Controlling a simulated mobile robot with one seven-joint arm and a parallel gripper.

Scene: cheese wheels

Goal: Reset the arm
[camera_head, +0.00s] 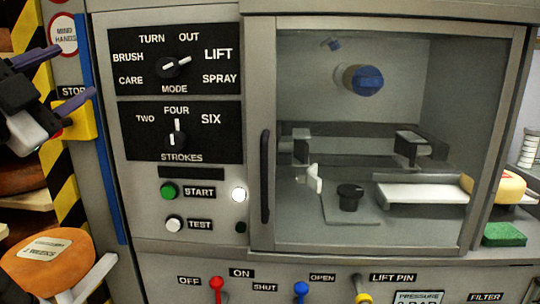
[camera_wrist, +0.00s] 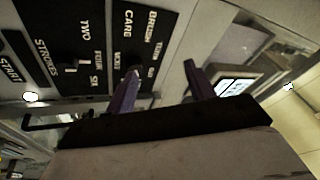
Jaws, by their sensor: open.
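My gripper (camera_head: 72,80) is at the left edge of the head view, in front of the striped post and the yellow stop box. Its two purple fingers are spread apart and point right, with nothing between them. In the wrist view my gripper (camera_wrist: 158,88) shows both purple fingers apart and empty, with the control panel tilted behind them. The mode dial (camera_head: 172,67) and the strokes dial (camera_head: 176,139) are on the black panels, to the right of my gripper and apart from it.
A machine with a glass door (camera_head: 390,140) and black handle (camera_head: 265,177) fills the middle and right. The green start button (camera_head: 169,191) and red lever (camera_head: 216,288) are lower. An orange cheese wheel (camera_head: 50,262) sits at lower left. The yellow stop box (camera_head: 75,120) is close to my gripper.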

